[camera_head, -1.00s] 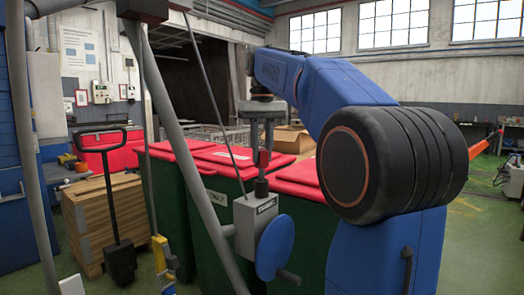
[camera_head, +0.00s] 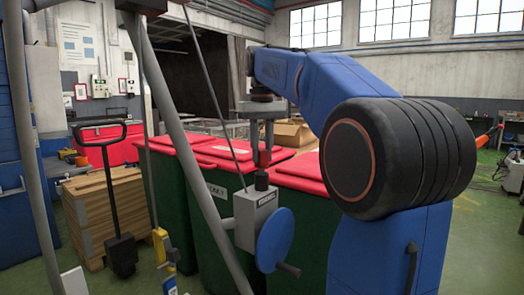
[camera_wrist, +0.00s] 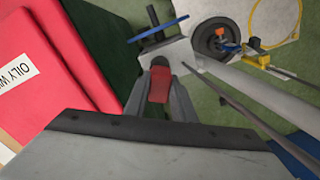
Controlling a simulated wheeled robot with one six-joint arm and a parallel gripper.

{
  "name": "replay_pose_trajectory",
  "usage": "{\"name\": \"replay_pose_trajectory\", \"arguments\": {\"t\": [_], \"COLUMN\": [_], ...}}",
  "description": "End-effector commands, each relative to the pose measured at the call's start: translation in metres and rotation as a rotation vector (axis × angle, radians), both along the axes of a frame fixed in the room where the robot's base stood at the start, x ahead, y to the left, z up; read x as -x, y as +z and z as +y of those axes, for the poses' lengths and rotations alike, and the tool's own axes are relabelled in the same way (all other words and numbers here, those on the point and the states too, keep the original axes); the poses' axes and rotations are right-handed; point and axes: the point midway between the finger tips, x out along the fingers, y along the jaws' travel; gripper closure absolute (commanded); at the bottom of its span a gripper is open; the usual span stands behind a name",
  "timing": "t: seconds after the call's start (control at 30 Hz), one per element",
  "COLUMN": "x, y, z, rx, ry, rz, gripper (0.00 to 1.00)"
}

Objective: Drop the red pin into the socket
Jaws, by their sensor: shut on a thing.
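The red pin (camera_head: 264,158) is between the fingers of my gripper (camera_head: 263,146), near the middle of the head view. My gripper is shut on it. It also shows in the wrist view (camera_wrist: 159,84) between the two grey fingers. A grey box (camera_head: 254,215) with a label and a blue handwheel (camera_head: 275,240) is just below. A dark collar (camera_head: 262,181) on top of the box looks like the socket. The pin looks upright and over the collar. Its lower end is hard to make out, and I cannot tell whether it enters the opening.
Slanted grey poles (camera_head: 180,130) stand close on the left of the box. Green bins with red lids (camera_head: 215,150) are behind it. A stack of wooden pallets (camera_head: 100,215) and a pallet jack handle (camera_head: 112,185) stand at left.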

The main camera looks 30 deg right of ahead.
Motion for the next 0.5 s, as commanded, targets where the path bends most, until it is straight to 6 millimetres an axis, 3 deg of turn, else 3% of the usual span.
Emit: {"name": "replay_pose_trajectory", "arguments": {"t": [0.5], "x": [0.0002], "y": [-0.0103], "z": [0.0], "rx": [0.0], "ry": [0.0], "rz": [0.0], "gripper": [1.0]}}
